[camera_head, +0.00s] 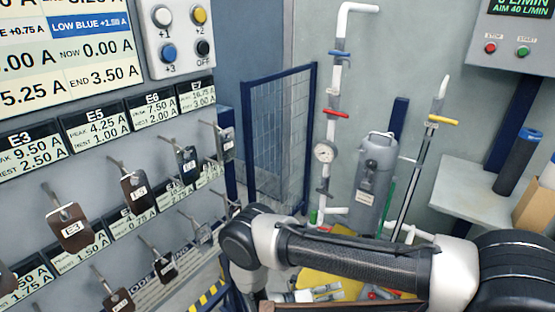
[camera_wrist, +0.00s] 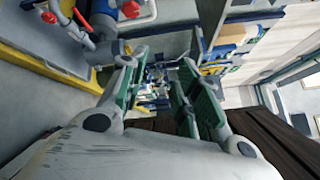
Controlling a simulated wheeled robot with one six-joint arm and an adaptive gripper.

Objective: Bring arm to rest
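My arm (camera_head: 350,258) crosses the lower right of the head view, from the right edge to a joint at lower centre. Its far end drops towards the bottom edge, and I cannot make out the gripper clearly there. In the wrist view my gripper (camera_wrist: 160,72) shows two fingers with green pads, spread apart. The gap between the pads holds nothing that I can see; distant, cluttered background shows through it.
A board with hooks carrying tags such as E3 (camera_head: 70,228) fills the left. A blue mesh gate (camera_head: 280,135), piping with a gauge (camera_head: 324,151), a grey cylinder (camera_head: 374,185) and a shelf (camera_head: 470,180) stand behind my arm. Yellow-and-black striping (camera_head: 212,297) lies below.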

